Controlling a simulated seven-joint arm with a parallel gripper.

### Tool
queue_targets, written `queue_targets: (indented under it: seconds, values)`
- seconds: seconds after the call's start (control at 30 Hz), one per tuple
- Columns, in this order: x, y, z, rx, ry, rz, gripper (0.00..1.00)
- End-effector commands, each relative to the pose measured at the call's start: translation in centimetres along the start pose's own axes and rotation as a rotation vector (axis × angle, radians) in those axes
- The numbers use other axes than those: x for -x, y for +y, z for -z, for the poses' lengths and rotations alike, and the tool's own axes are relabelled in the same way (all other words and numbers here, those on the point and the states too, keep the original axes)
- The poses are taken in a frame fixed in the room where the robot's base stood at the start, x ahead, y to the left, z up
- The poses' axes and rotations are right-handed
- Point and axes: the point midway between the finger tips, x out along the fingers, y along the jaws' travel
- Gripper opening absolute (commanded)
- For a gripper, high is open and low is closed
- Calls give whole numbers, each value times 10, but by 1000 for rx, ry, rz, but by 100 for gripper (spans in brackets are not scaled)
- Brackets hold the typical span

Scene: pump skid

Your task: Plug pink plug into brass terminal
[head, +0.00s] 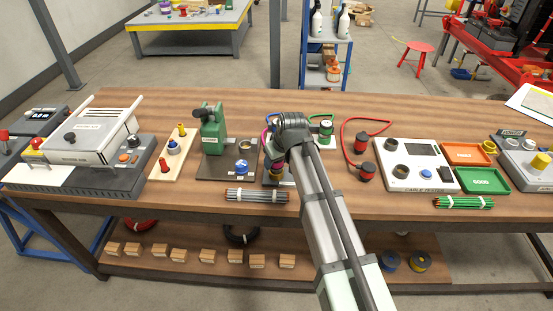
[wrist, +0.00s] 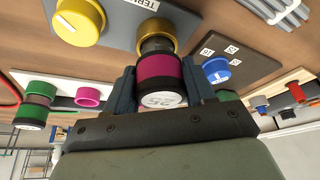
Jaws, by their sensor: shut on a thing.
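The brass terminal (wrist: 158,30) is a brass ring on a grey plate, straight ahead of the plug in the wrist view. The plug's dark front meets the ring's mouth and overlaps it in view. I cannot tell how deep it sits. In the head view my arm hides most of the plug and terminal.
A yellow knob (wrist: 80,22) stands on the same grey plate, close left of the terminal. A blue knob (wrist: 216,70) is on a dark plate to the right. A green plug (wrist: 38,108) and a pink fitting (wrist: 88,96) are at left. A wire bundle (head: 256,195) lies nearby.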

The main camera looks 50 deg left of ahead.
Motion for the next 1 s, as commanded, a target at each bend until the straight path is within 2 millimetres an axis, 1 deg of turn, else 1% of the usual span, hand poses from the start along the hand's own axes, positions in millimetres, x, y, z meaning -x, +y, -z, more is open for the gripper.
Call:
queue_targets:
  seconds: [0.43, 0.47, 0.73, 1.0]
  values:
    - [-4, 0, -1, 0, 0, 0, 17]
    - [-4, 0, -1, 0, 0, 0, 57]
    - [-4, 0, -1, 0, 0, 0, 83]
    - [-3, 0, -2, 0, 0, 0, 84]
